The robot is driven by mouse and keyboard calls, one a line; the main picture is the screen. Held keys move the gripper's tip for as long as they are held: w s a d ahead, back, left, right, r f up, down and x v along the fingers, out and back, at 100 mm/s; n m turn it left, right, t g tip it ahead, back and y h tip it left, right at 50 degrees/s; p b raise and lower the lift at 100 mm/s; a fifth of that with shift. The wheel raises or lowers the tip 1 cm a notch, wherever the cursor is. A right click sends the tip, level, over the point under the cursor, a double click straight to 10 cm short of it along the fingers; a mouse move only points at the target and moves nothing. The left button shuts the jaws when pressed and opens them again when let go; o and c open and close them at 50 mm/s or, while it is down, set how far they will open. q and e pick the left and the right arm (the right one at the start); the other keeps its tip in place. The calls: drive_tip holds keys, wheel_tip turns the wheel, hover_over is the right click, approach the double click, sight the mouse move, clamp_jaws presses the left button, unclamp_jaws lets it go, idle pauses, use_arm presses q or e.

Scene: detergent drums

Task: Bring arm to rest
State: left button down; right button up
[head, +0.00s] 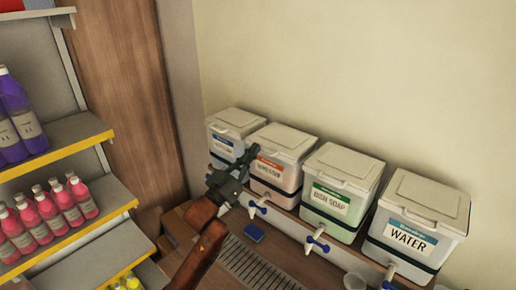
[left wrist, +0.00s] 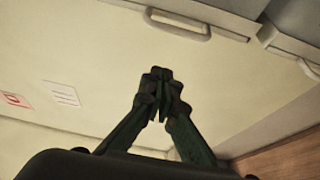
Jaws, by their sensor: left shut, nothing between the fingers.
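My left gripper (head: 250,154) reaches in from the bottom of the head view on a brown arm. It is shut and empty, in front of the drum with the orange label (head: 269,167). In the picture it overlaps that drum; I cannot tell whether it touches it. In the left wrist view the dark fingers (left wrist: 160,82) are closed together, with a pale wall behind them and nothing between them. My right gripper is in neither view.
A row of white-lidded drums with taps includes a dish soap drum (head: 338,187) and a water drum (head: 411,225). A blue sponge-like block (head: 254,232) lies by a slotted drain tray (head: 250,265). Shelves with pink bottles (head: 48,215) and purple bottles (head: 18,118) stand at left.

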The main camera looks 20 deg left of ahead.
use_arm(q)
drive_tip(key=w+f+b+v, duration=0.1)
drive_tip(key=v, duration=0.6)
drive_tip(key=s+a+f+n+g+y, duration=0.1)
drive_tip(key=s+a+f+g+y, duration=0.15)
drive_tip(key=f, duration=0.75)
drive_tip(key=s+a+f+n+g+y, duration=0.1)
drive_tip(key=s+f+g+y, duration=0.15)
drive_tip(key=f, duration=0.75)
drive_tip(key=s+a+f+n+g+y, duration=0.15)
drive_tip(key=s+f, duration=0.25)
drive_tip(key=f, duration=0.7)
drive_tip(key=s+a+f+g+y, duration=0.2)
drive_tip(key=s+f+g, duration=0.4)
drive_tip(key=s+f, duration=0.7)
drive_tip(key=s+a+f+g+y, duration=0.15)
drive_tip(key=s+f+g, duration=0.35)
drive_tip(key=s+f, duration=0.9)
drive_tip(key=s+d+f+g+h, duration=0.1)
drive_tip(key=s+f, duration=0.2)
drive_tip(key=f, duration=1)
drive_tip(key=s+f+g, duration=0.1)
drive_tip(key=s+f, duration=0.3)
drive_tip(key=f, duration=0.9)
drive_tip(key=s+f, duration=1.6)
drive_tip(key=s, duration=0.1)
drive_tip(key=shift+s+d+g, duration=0.2)
drive_tip(key=shift+s+g, duration=0.15)
drive_tip(key=shift+s, duration=0.05)
